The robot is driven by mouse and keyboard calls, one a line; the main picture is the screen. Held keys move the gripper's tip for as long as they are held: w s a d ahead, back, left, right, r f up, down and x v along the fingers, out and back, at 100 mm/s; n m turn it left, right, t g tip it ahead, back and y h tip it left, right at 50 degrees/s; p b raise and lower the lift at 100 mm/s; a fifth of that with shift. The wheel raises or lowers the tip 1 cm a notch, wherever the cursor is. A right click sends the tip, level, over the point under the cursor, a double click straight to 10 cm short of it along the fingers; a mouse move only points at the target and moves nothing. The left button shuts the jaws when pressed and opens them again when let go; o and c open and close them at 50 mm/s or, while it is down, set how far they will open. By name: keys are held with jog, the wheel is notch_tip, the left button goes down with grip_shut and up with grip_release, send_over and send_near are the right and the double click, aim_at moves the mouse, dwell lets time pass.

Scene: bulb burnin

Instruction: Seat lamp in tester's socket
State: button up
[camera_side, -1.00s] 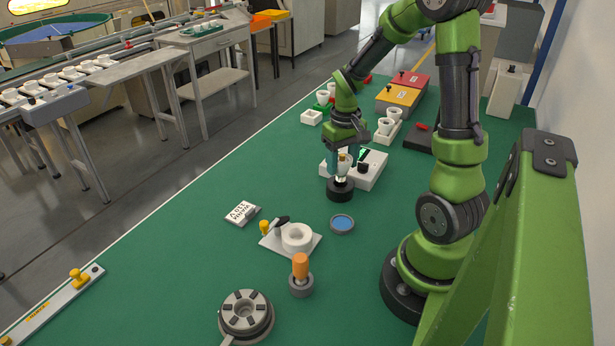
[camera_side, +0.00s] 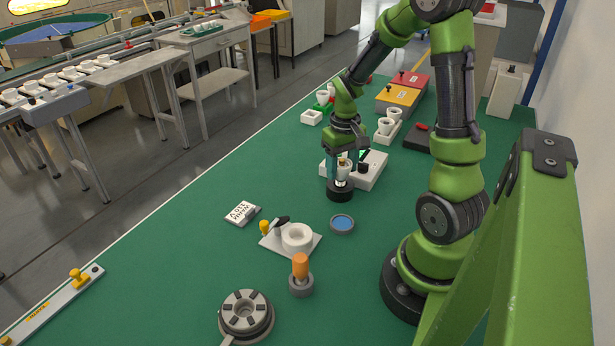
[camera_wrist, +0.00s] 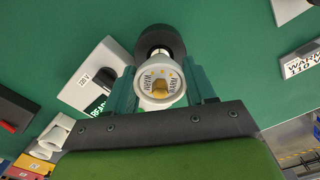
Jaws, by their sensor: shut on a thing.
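My gripper (camera_side: 341,168) points down in the side view, its teal fingers shut on the lamp (camera_side: 344,164). In the wrist view the lamp (camera_wrist: 157,90) is a white round piece with a yellow middle and "WARM" lettering, between the two fingers (camera_wrist: 160,92). The lamp is over the round black socket (camera_side: 340,192), which also shows behind it in the wrist view (camera_wrist: 160,41). I cannot tell how deep the lamp sits in it. The white tester box (camera_side: 372,174) stands right beside the socket; the wrist view shows its "220 V" label (camera_wrist: 84,80) and a partly hidden green display (camera_wrist: 97,108).
A blue-topped round dish (camera_side: 342,224), a white ring on a plate (camera_side: 297,238), an orange-handled piece (camera_side: 300,270) and a grey round fixture (camera_side: 246,314) stand nearer. White cups in a tray (camera_side: 387,130) and coloured boxes (camera_side: 400,94) are behind.

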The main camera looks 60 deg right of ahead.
jog(key=shift+f, duration=0.8)
dwell(0.5)
jog(key=o, duration=1.1)
notch_tip(320, 180, up, 17)
